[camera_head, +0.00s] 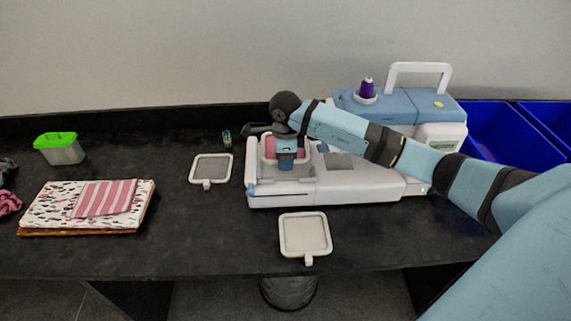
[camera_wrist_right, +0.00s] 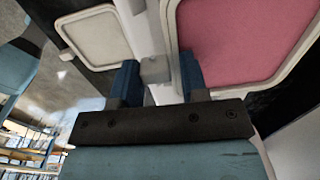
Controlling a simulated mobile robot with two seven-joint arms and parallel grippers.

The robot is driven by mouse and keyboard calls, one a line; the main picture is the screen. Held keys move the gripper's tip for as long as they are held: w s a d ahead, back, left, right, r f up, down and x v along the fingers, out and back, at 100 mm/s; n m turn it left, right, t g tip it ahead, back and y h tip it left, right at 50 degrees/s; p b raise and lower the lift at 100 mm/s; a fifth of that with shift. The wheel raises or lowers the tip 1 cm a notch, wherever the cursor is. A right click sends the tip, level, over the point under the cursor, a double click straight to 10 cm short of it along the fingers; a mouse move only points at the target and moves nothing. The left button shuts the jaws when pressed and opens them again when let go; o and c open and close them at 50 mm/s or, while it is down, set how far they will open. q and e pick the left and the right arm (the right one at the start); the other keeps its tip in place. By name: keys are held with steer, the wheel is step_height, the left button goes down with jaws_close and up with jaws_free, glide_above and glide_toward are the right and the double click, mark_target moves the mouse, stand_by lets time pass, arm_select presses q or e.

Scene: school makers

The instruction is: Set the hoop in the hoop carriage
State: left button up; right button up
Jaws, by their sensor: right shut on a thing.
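The hoop, a white frame with pink fabric (camera_head: 270,148), is over the left end of the white and blue sewing machine (camera_head: 350,185). My right gripper (camera_head: 287,163) is shut on the hoop's small grey-white tab. In the right wrist view the tab shows between the blue fingers (camera_wrist_right: 155,78), with the pink hoop (camera_wrist_right: 240,40) to the upper right. The hoop carriage (camera_head: 254,173) is at the machine's left end; my gripper and arm partly hide it. I cannot tell whether the hoop touches or sits in the carriage. My left gripper is out of view.
Two empty-looking hoops lie on the black table, one left of the machine (camera_head: 211,182) and one in front (camera_head: 305,234). Folded fabrics (camera_head: 62,205) and a green-lidded box (camera_head: 60,150) are at left. Blue bins (camera_head: 515,135) stand right. The table between fabrics and hoops is clear.

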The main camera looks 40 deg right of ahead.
step_height(320, 180, down, 2)
steer(key=shift+f, duration=0.25)
steer(key=shift+f, duration=0.2)
steer(key=o, duration=0.9)
steer(key=shift+o, duration=0.2)
